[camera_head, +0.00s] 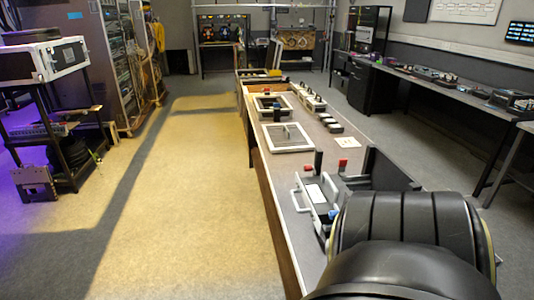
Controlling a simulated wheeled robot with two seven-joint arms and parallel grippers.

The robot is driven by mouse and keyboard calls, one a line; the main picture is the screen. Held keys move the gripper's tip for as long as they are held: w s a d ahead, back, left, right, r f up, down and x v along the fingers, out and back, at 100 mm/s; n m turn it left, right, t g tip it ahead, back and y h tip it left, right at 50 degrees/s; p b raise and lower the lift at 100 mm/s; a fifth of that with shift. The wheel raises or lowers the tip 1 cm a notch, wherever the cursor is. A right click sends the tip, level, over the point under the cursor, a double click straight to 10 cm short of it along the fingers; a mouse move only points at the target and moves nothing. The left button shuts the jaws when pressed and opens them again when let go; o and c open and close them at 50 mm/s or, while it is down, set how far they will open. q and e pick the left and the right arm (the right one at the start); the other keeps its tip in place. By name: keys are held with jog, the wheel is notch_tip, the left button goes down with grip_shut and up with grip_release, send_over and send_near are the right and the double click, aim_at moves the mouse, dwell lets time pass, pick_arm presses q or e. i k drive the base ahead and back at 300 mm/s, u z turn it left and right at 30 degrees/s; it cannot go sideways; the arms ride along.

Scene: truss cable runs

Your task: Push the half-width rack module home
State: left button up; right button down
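A grey metal unit with pale handles and a white label (317,193) lies near the close end of the long bench; it looks like the rack module, but I cannot be sure. A red block (342,163) and a blue knob (333,214) show on or beside it. A black upright panel (392,168) stands just to its right, perhaps part of the rack housing. A large black link of my own arm covers the right and near side of this area, so how far the module sits in is hidden. Neither gripper shows.
The long bench (352,127) carries framed panels (287,137), several dark blocks (325,121) and a white card (347,143) farther back. Open floor (190,200) lies left of it. A cart (70,135) stands far left, and a side bench (450,90) runs along the right.

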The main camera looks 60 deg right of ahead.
aim_at(319, 195)
jog(key=z, duration=0.85)
jog(key=i, duration=1)
jog(key=z, duration=1.1)
